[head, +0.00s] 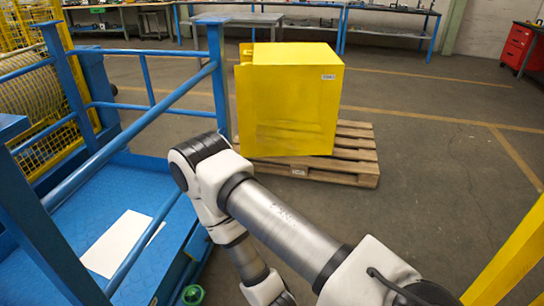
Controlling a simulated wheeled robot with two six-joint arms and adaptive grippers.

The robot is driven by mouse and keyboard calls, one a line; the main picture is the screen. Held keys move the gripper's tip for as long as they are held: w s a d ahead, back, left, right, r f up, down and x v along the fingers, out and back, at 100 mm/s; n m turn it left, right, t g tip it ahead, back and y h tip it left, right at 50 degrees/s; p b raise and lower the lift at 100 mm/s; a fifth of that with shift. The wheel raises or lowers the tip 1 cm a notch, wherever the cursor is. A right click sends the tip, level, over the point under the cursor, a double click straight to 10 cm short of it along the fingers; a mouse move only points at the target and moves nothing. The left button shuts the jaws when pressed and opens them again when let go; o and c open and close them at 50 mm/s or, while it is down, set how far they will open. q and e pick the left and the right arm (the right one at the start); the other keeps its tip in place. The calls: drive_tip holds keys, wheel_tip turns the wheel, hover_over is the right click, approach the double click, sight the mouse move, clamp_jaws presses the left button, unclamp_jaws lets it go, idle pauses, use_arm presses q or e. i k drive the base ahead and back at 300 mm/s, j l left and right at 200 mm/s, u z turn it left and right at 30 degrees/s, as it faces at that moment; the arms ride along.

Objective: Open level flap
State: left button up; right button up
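No part that I can clearly tell as the level flap shows in the head view. One of my arms comes in from the lower right, bends in the middle and points down to the bottom edge. Its gripper is cut off below the frame. My other gripper does not show either. A small green ring-shaped part (193,295) is at the bottom edge, beside the blue platform and left of my arm's lower end. It is partly cut off.
A blue platform (105,195) with railings (150,128) and a white sheet (118,243) fills the left. A yellow box (292,100) stands on a wooden pallet (352,172) ahead. A yellow bar (512,262) rises at lower right. Open floor (445,160) lies right of the pallet.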

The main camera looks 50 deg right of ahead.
sight(196, 246)
drive_tip(key=z, duration=0.9)
drive_tip(key=i+l+z, duration=0.1)
drive_tip(key=i+l, duration=0.15)
drive_tip(key=l, duration=0.3)
drive_tip(key=i+l+z, duration=0.15)
drive_tip(key=i+l, duration=0.15)
drive_tip(key=l, duration=0.2)
drive_tip(key=i+l+z, duration=0.1)
drive_tip(key=i+l, duration=0.25)
drive_tip(key=l, duration=0.15)
